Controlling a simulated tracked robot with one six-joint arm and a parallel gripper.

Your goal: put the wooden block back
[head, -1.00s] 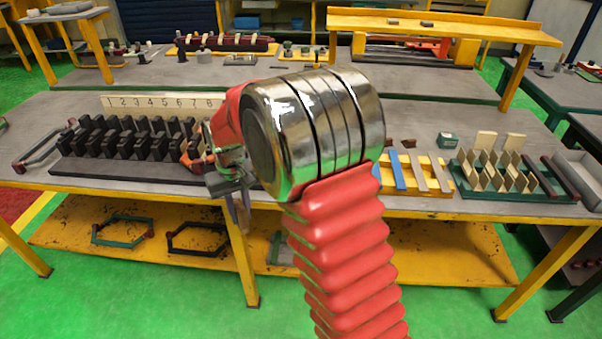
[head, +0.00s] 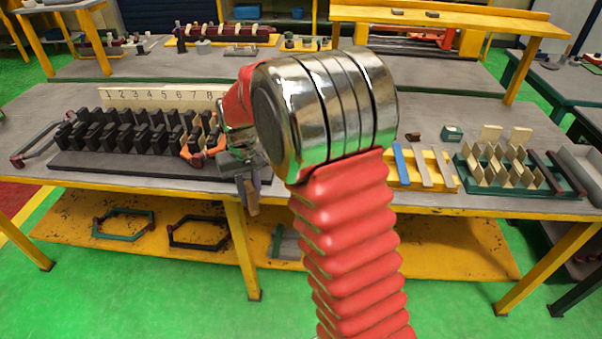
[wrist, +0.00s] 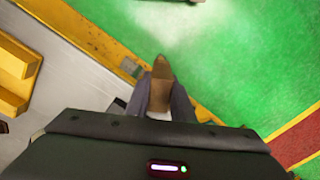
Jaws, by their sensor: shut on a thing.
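The wooden block (head: 253,207) is a small brown piece hanging below my gripper (head: 247,183) in the head view. In the wrist view the block (wrist: 161,72) sticks out between the two dark fingers of my gripper (wrist: 160,92), which are shut on it. My gripper is over the front edge of the grey workbench (head: 150,182), right of the black slotted stator. A yellow stepped rack (head: 432,160) with blue, grey and light bars lies to the right of my arm. My red arm and its metal joint hide part of the bench and the rack's left side.
The black slotted stator (head: 130,135) stands before a numbered board (head: 150,96), with an orange piece (head: 205,153) at its right end. A green tray (head: 530,185) with upright light pieces stands at the right. Hexagonal coils (head: 198,232) lie on the lower shelf.

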